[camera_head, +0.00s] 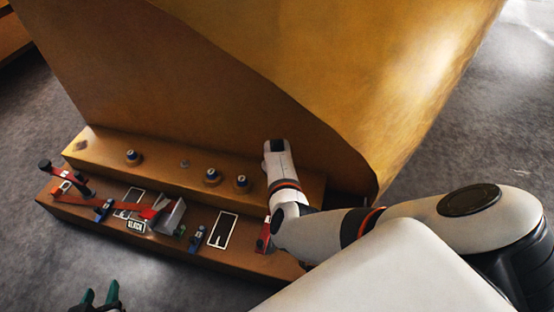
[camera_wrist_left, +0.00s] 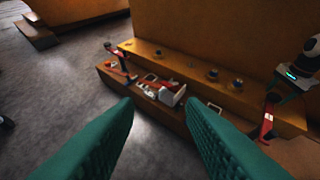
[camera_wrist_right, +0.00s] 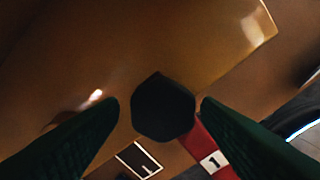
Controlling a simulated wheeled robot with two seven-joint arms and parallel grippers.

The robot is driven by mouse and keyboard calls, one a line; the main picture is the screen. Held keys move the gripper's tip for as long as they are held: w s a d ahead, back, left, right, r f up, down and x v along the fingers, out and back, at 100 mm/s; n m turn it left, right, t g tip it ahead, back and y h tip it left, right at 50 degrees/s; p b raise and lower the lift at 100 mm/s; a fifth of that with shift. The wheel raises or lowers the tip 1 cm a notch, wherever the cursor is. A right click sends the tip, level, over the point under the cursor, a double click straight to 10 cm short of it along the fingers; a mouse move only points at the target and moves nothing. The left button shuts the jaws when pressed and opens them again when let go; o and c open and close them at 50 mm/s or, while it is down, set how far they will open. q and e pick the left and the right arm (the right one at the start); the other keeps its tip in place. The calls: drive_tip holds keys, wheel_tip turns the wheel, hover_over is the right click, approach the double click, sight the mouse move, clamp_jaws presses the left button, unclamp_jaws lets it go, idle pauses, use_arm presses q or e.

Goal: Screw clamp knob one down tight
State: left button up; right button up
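Clamp knob one is a black six-sided knob (camera_wrist_right: 163,106) in the right wrist view. It sits above a red clamp (camera_wrist_right: 205,148) with a white "1" label (camera_wrist_right: 212,162). My right gripper (camera_wrist_right: 160,108) has its green fingers apart, one on each side of the knob, with a small gap showing at each side. The red clamp also shows in the head view (camera_head: 263,236) and the left wrist view (camera_wrist_left: 267,122). My right arm hides the knob in the head view. My left gripper (camera_head: 100,296) is open and empty over the floor.
A brown stepped base (camera_head: 210,258) carries a second red clamp (camera_head: 72,178), a grey bracket (camera_head: 172,216), blue parts (camera_head: 197,238) and outlined plates (camera_head: 222,230). Several round studs (camera_head: 133,157) stand on its upper step. A large yellow casting (camera_head: 190,90) rises behind. Floor in front is clear.

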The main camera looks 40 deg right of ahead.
drive_tip(key=shift+o, duration=0.5)
wheel_tip(320, 180, up, 4)
drive_tip(key=p, duration=0.2)
drive_tip(key=shift+r+p, duration=0.25)
drive_tip(key=shift+p, duration=0.1)
drive_tip(key=shift+r+p, duration=0.5)
drive_tip(key=shift+r, duration=0.4)
use_arm(q)
drive_tip(key=s+a+f+g+y+p, duration=0.1)
drive_tip(key=s+a+g, duration=0.1)
drive_tip(key=s+g, duration=0.3)
drive_tip(key=s+a+f+g+y+p, duration=0.1)
drive_tip(key=s+a+f+g, duration=0.15)
drive_tip(key=s, duration=0.35)
drive_tip(key=shift+w+d+f, duration=0.15)
drive_tip(key=shift+f, duration=0.35)
drive_tip(key=shift+w+d+f, duration=0.15)
drive_tip(key=shift+w+f, duration=0.05)
drive_tip(key=shift+f, duration=0.35)
drive_tip(key=shift+w+d+f, duration=0.15)
drive_tip(key=shift+f, duration=0.35)
use_arm(e)
drive_tip(key=shift+r, duration=2.8)
use_arm(q)
drive_tip(key=shift+o, duration=0.5)
